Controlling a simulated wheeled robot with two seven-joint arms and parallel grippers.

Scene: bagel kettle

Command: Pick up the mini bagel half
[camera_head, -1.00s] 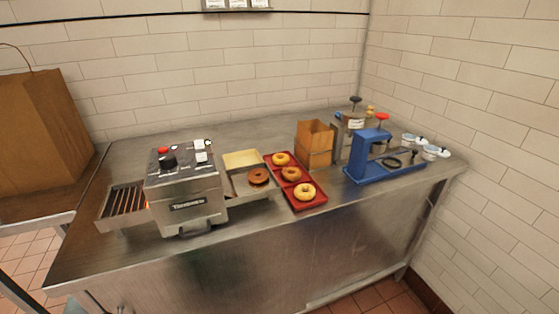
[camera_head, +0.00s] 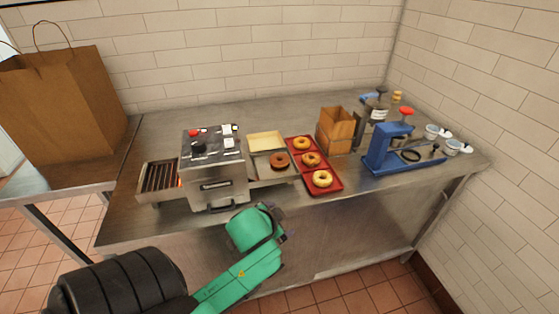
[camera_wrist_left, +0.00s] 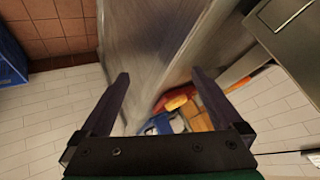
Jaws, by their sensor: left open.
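A red tray (camera_head: 333,187) on the metal counter holds three ring-shaped bagel pieces: a far one (camera_head: 302,143), a middle one (camera_head: 311,159) and a near one (camera_head: 321,179). A browner bagel piece (camera_head: 279,159) lies on the toaster's outlet tray. I cannot tell which of them is the mini bagel half. My left gripper (camera_head: 281,225) is in front of the counter's front edge, left of and nearer than the red tray. In the left wrist view its fingers (camera_wrist_left: 160,74) are apart with nothing held between them. My right gripper is not in view.
A steel toaster (camera_head: 214,170) stands left of the red tray, with a cream tray (camera_head: 267,142) behind its outlet. A brown box (camera_head: 335,130), a blue press (camera_head: 390,150) and white cups (camera_head: 451,147) stand to the right. A large paper bag (camera_head: 65,103) stands far left.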

